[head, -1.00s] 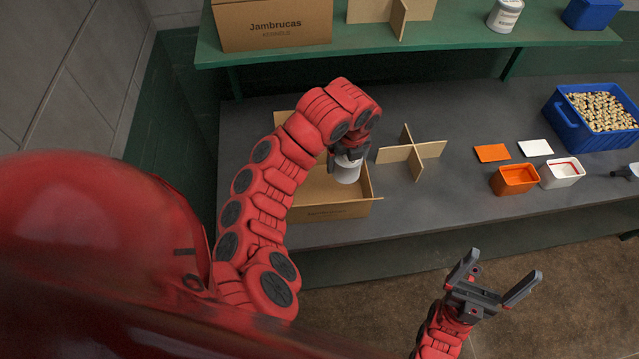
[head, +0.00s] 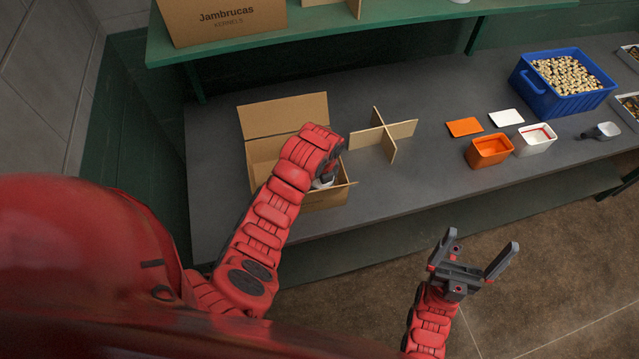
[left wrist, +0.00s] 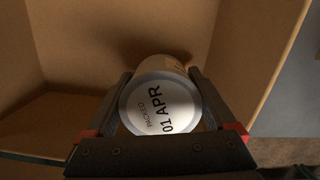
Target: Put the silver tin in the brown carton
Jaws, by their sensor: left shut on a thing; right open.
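The brown carton (head: 287,103) stands open on the grey table, its back flap raised. My left arm reaches over its right part. My left gripper (left wrist: 160,105) is shut on the silver tin (left wrist: 160,108), whose lid reads "PACKED 01 APR". In the left wrist view the carton's cardboard walls (left wrist: 75,45) surround the tin. In the head view only a small part of the tin (head: 322,183) shows below the gripper, inside the carton's outline. Whether the tin touches the carton's floor I cannot tell. My right gripper (head: 470,262) is open and empty in front of the table.
A cardboard divider (head: 383,137) stands right of the carton. Further right are an orange tub (head: 489,151), a white tub (head: 535,139), two flat lids, a scoop (head: 603,131) and a blue crate (head: 560,92). A green shelf (head: 330,36) holds a closed Jambrucas box (head: 225,20).

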